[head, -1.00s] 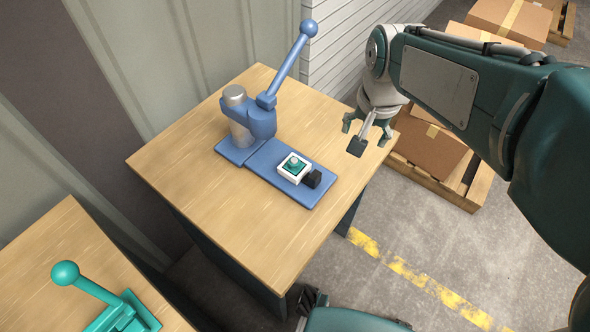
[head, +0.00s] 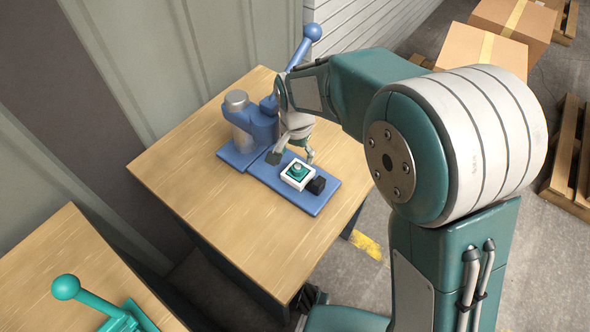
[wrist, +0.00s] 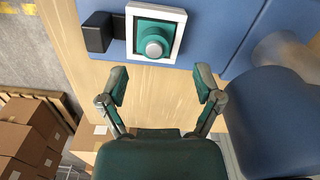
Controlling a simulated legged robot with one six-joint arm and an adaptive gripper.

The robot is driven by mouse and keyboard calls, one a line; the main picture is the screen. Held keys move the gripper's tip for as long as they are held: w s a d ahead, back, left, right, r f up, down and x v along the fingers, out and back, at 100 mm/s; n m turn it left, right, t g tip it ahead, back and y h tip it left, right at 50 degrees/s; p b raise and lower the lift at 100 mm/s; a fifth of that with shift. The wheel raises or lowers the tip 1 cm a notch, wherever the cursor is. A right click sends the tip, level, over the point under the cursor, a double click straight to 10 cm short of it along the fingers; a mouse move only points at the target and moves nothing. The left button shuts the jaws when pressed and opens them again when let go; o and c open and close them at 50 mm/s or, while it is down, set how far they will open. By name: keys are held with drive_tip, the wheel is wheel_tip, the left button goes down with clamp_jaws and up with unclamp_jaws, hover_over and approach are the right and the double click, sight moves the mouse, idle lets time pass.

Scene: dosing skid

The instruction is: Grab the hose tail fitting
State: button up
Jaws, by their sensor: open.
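The hose tail fitting appears to be the small teal piece with a silver knob (head: 298,170), sitting in a white square holder (head: 288,181) on the blue base plate (head: 316,204). It also shows in the wrist view (wrist: 153,42), at the top, centre. My gripper (head: 292,155) is just behind the holder in the head view, partly hidden by my arm. In the wrist view, my gripper (wrist: 162,84) is open and empty, its two fingertips apart below the fitting, not around it.
A black block (head: 316,185) stands beside the holder. A blue lever press with a grey cylinder (head: 236,99) stands on the plate behind. The wooden table (head: 200,185) is clear on its left. A teal lever tool (head: 66,288) is on another table. Cardboard boxes (head: 484,56) stand beyond.

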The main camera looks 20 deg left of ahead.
sight(298, 166)
drive_tip(key=f, duration=0.2)
drive_tip(key=d+f, duration=0.1)
drive_tip(key=f, duration=0.1)
drive_tip(key=shift+s, duration=0.1)
drive_tip(key=shift+a+f, duration=0.1)
drive_tip(key=shift+f, duration=0.15)
drive_tip(key=shift+a+f, duration=0.1)
drive_tip(key=shift+a, duration=0.2)
drive_tip(key=c, duration=1.1)
drive_tip(key=shift+d, duration=0.2)
clamp_jaws()
